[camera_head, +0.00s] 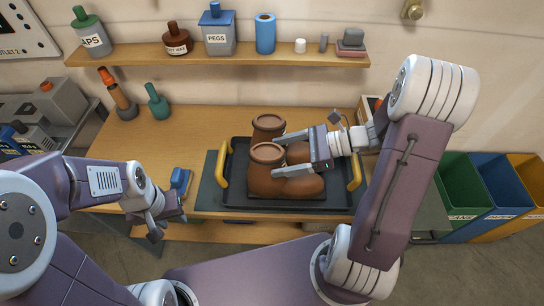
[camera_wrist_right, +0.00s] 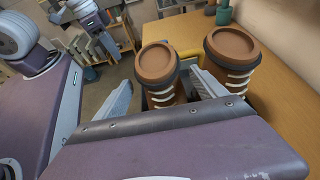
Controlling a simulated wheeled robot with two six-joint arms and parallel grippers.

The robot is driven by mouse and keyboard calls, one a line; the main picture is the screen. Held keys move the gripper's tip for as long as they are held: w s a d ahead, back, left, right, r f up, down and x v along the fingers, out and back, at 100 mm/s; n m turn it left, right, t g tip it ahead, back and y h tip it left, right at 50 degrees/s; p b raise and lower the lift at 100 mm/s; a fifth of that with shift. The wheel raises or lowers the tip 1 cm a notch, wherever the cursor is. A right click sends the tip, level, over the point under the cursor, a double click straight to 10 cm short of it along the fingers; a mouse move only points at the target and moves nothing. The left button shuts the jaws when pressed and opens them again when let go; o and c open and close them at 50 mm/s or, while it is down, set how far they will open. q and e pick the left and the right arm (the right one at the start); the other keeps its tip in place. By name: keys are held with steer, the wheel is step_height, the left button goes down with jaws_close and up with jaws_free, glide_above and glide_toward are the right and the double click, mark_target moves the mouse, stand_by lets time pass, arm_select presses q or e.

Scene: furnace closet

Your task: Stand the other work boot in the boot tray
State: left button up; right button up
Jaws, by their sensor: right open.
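Two brown work boots stand upright side by side in the black boot tray (camera_head: 230,192), toes to the right in the head view. The near boot (camera_head: 262,180) also shows in the right wrist view (camera_wrist_right: 158,65); the far boot (camera_head: 268,122) is beside it there (camera_wrist_right: 232,50). My right gripper (camera_head: 277,155) is open, its fingers on either side of the near boot's shaft; whether they touch it is unclear. The gripper hides part of the far boot. My left gripper (camera_head: 165,225) is open and empty, low in front of the bench, left of the tray.
The tray has yellow handles (camera_head: 223,163) and lies on a dark mat (camera_head: 208,190) on the wooden bench (camera_head: 190,133). A blue object (camera_head: 180,180) lies left of it. Bottles (camera_head: 158,101) stand at the back left. A shelf (camera_head: 150,54) hangs above. Bins (camera_head: 500,183) stand right.

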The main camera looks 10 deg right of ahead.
steer(key=v, duration=0.8)
steer(key=shift+s+d, duration=0.2)
steer(key=shift+d, duration=0.15)
